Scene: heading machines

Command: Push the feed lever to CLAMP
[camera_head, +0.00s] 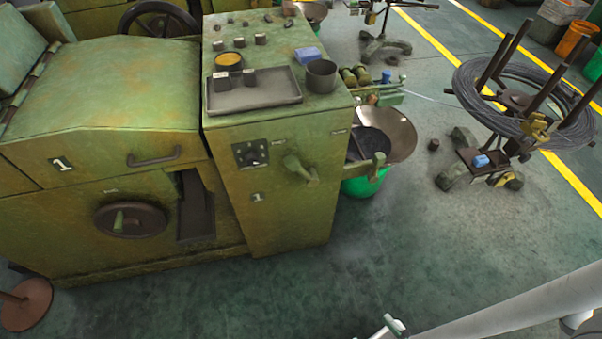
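The machine marked 1 has an upright green cabinet (270,215). A green lever (299,168) sticks out of its front face, with its handle end pointing down to the right. I take it to be the feed lever. Small label plates (338,131) sit above and to its right, too small to read, so I cannot tell which position is CLAMP. Nothing touches the lever. My pale grey arm crosses the bottom right corner, well apart from the cabinet.
A dark switch panel (250,154) sits left of the lever. A bracket with a knob (379,160), a wide pan (398,135) and a green bucket (366,184) stand close to its right. A wire coil stand (470,167) is farther right. The floor (330,290) in front is clear.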

